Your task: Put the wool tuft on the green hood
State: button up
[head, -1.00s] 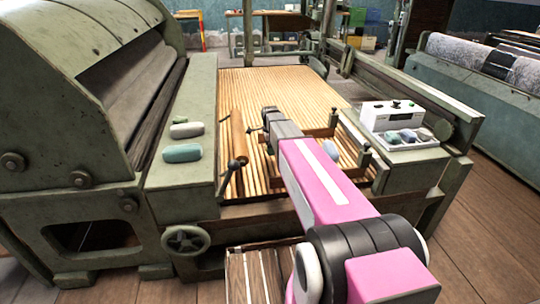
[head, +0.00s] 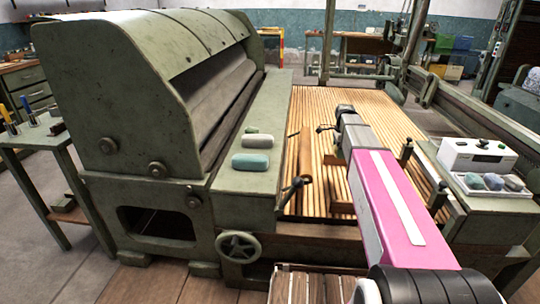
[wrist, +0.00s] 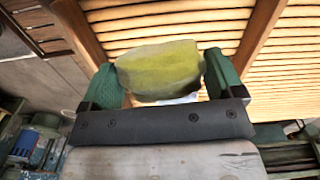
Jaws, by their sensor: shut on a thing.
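A soft yellow-green lump, apparently the wool tuft (wrist: 158,70), sits between the two green fingers of my gripper (wrist: 160,74) in the wrist view. My gripper is shut on it. In the head view my gripper (head: 343,110) is over the wooden lattice, and the tuft cannot be made out there. The green hood (head: 115,85) is the large curved, worn metal cover of the machine at the left. My gripper is well to the right of it, apart from it.
A flat green ledge (head: 240,185) runs beside the hood and carries a teal block (head: 250,161), a pale block (head: 257,140) and a smaller green one. The slatted lattice (head: 385,115) lies right. A white box (head: 478,155) and a tray of tufts (head: 492,183) stand far right.

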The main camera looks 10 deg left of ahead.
jog(key=s+a+r+n, duration=0.1)
jog(key=s+r+n, duration=0.7)
jog(key=s+n, duration=0.45)
jog(key=w+a+m, duration=0.4)
jog(key=w+a, duration=0.2)
jog(key=a, duration=0.7)
jog(key=w+a+r+m, duration=0.1)
jog(key=w+a+m, duration=0.4)
jog(key=a, duration=0.8)
jog(key=w+a+r+m, duration=0.1)
jog(key=w+a+m, duration=0.3)
jog(key=w+a, duration=0.5)
jog(key=shift+w+a+r, duration=0.1)
jog(key=shift+w+a, duration=0.05)
jog(key=shift+a, duration=0.8)
jog(key=shift+w+a+r, duration=0.1)
jog(key=shift+a, duration=0.85)
jog(key=shift+w+a+f+m, duration=0.1)
jog(key=shift+w+a+m, duration=0.05)
jog(key=shift+m, duration=0.1)
jog(key=w+d+f, duration=0.2)
jog(key=w, duration=0.1)
jog(key=w+d+f, duration=0.4)
jog(key=w+d, duration=0.1)
jog(key=shift+w+f, duration=0.35)
jog(key=shift+f, duration=2.05)
jog(key=shift+f, duration=0.1)
